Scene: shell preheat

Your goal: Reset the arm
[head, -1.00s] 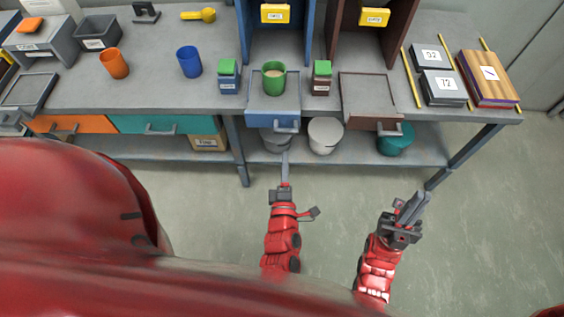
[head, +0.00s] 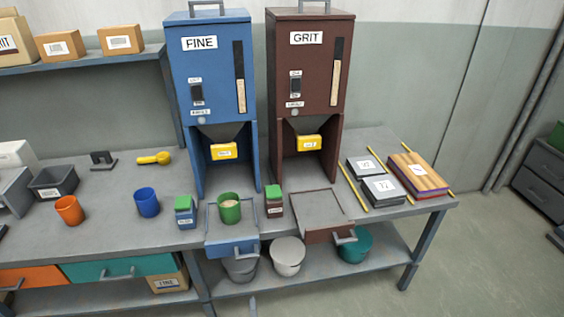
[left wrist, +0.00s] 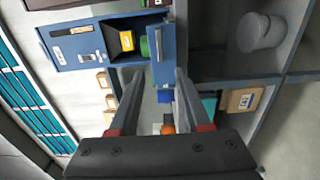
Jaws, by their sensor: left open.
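My left gripper (left wrist: 160,74) is open in the left wrist view, its two fingers apart with nothing held between them. Beyond the fingertips is the front of the blue drawer (left wrist: 161,53). The drawer is pulled out under the blue FINE dispenser (head: 212,95). A green cup (head: 230,212) with pale contents stands in it. My right gripper is out of view.
The brown GRIT dispenser (head: 309,80) stands beside the blue one, with a brown drawer (head: 318,232) below. A blue cup (head: 147,203) and an orange cup (head: 69,210) stand on the bench. Pots (head: 288,257) sit on the lower shelf. Floor at right is clear.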

